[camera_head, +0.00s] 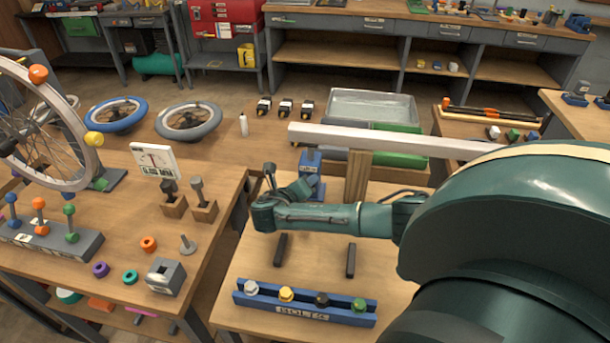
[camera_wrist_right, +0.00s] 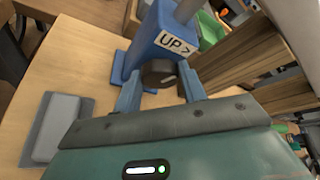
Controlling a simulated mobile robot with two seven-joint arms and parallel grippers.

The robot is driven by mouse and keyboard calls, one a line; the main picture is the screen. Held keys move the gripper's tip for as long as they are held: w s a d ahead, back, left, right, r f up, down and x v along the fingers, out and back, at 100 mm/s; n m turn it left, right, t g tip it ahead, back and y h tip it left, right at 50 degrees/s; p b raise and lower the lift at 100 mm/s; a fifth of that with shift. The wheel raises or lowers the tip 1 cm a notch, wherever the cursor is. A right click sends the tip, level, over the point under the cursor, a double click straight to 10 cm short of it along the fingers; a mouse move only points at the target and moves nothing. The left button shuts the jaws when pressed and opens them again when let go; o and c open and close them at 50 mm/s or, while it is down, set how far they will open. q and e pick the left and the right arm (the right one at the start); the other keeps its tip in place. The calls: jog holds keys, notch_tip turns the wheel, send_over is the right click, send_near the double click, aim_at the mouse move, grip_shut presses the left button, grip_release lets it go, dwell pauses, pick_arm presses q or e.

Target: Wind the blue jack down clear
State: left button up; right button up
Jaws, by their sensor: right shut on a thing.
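The blue jack (camera_head: 311,165) stands upright on the wooden bench, below the left part of a long pale bar (camera_head: 390,140). A wooden post (camera_head: 356,178) stands under the bar to the jack's right. In the right wrist view the blue jack (camera_wrist_right: 150,42) has an "UP>" label and a grey shaft rising from its top. Whether the shaft touches the bar is hidden. My right gripper (camera_wrist_right: 161,90) is shut on the dark round knob (camera_wrist_right: 158,72) on the jack's near side. In the head view, my right gripper (camera_head: 300,187) partly covers the jack's base. My left gripper is not in view.
A blue bolt rack (camera_head: 305,312) lies at the bench's front. Two dark bars (camera_head: 351,261) lie behind it. A left table (camera_head: 120,255) holds a wheel (camera_head: 60,150) and small parts.

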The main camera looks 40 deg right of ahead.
jog(key=n+h, duration=0.1)
jog(key=n, duration=0.1)
jog(key=n+g+h, duration=0.1)
jog(key=n, duration=0.1)
jog(key=shift+w+a+f+n+g+h, duration=0.2)
jog(key=shift+n+g+h, duration=0.1)
jog(key=shift+h, duration=0.1)
jog(key=n, duration=0.1)
jog(key=n+h, duration=0.1)
jog(key=n, duration=0.1)
jog(key=n+h, duration=0.1)
jog(key=shift+f+n, duration=0.25)
jog(key=shift+n, duration=0.05)
jog(key=shift+h, duration=0.3)
jog(key=o, duration=1)
jog(key=v, duration=1.3)
jog(key=shift+s, duration=0.1)
